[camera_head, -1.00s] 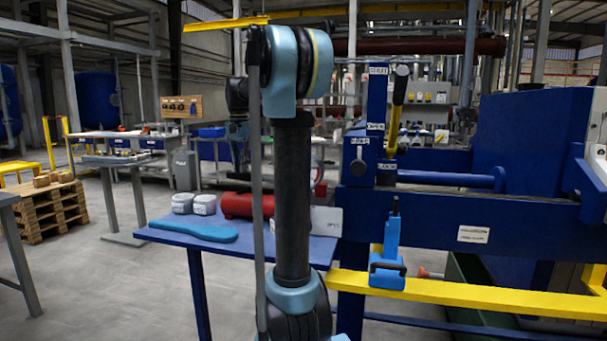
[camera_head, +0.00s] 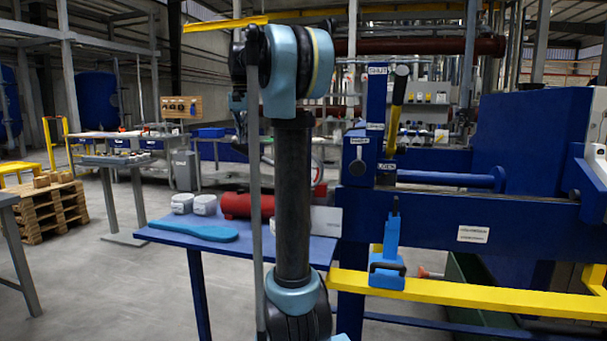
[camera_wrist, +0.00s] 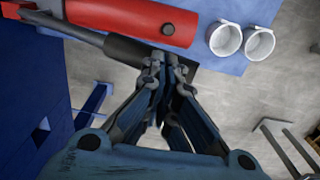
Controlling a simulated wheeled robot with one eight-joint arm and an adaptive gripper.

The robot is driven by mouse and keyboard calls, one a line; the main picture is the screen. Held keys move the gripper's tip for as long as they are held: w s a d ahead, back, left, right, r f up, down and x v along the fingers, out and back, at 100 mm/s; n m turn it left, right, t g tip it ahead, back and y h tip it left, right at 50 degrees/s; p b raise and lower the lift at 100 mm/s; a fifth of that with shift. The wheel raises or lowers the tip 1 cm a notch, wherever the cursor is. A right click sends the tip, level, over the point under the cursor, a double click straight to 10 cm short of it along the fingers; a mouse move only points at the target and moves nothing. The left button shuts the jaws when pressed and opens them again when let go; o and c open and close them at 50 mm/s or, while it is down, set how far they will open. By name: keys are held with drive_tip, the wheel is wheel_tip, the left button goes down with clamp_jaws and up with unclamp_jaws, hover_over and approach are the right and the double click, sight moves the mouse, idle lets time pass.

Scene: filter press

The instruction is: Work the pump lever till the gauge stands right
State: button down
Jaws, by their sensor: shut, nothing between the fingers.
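The red pump body (camera_head: 248,205) lies on the small blue table in the head view, partly behind my arm. In the wrist view the red body (camera_wrist: 130,18) is at the top left. The pump lever, a grey rod with a black grip (camera_wrist: 125,50), runs just below it. My gripper (camera_wrist: 166,62) is shut and empty. Its fingertips overlap the right part of the black grip in the picture; I cannot tell whether they touch it.
Two white tubs (camera_head: 193,204) and a blue flat tool (camera_head: 193,230) share the blue table (camera_head: 160,238). The blue press frame (camera_head: 450,235) with a yellow rail (camera_head: 450,293) stands to the right.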

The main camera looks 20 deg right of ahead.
wheel_tip(320, 180, down, 10)
drive_tip(key=a, duration=0.1)
drive_tip(key=r, duration=0.6)
drive_tip(key=d+r, duration=0.1)
drive_tip(key=r, duration=0.3)
idle(0.4)
drive_tip(key=shift+w+a+f, duration=0.1)
drive_tip(key=shift+a+f, duration=0.05)
drive_tip(key=shift+f, duration=1.05)
drive_tip(key=shift+s+d+r, duration=0.1)
drive_tip(key=shift+d+r, duration=0.05)
drive_tip(key=shift+r, duration=0.45)
drive_tip(key=shift+s+d+r, duration=0.1)
drive_tip(key=shift+r, duration=0.5)
